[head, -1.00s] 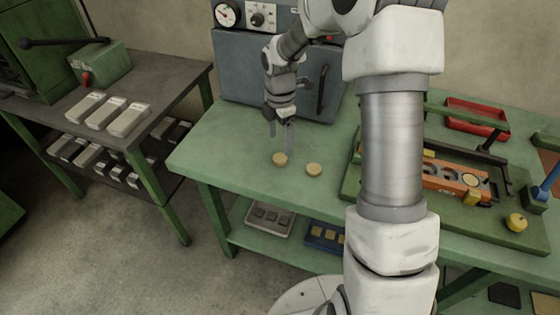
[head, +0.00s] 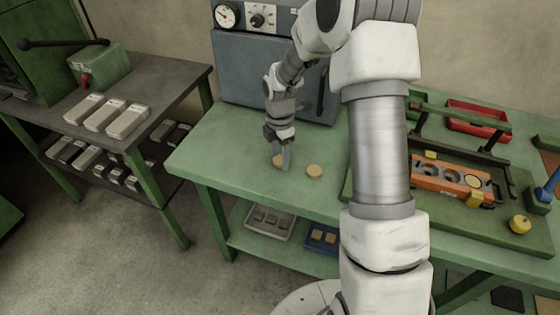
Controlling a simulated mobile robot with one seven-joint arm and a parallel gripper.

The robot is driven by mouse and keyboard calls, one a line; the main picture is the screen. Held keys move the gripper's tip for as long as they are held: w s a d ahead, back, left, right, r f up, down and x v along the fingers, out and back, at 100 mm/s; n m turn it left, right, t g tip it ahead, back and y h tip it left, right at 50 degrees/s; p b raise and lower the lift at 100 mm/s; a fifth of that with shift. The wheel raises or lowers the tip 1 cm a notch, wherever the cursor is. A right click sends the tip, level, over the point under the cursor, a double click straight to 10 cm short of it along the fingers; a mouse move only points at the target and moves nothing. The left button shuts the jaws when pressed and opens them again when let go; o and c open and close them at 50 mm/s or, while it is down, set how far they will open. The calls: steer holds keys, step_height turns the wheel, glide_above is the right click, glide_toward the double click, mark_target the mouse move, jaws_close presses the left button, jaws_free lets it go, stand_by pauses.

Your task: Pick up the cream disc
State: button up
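Two cream discs are on the green table in the head view. The left cream disc (head: 277,161) is partly covered by a finger of my gripper (head: 282,165). The right cream disc (head: 314,171) lies flat and uncovered, a short way to the right. My gripper points down, with its fingertips at the left disc, close to the tabletop. The fingers overlap in this view, so I cannot tell whether they are apart or pressing on the disc.
A grey-blue cabinet (head: 250,75) with a dial stands behind my gripper. To the right are an orange block with round holes (head: 440,178), a red tray (head: 478,116) and a yellow round piece (head: 520,224). The table's front left is clear.

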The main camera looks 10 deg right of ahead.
jaws_close()
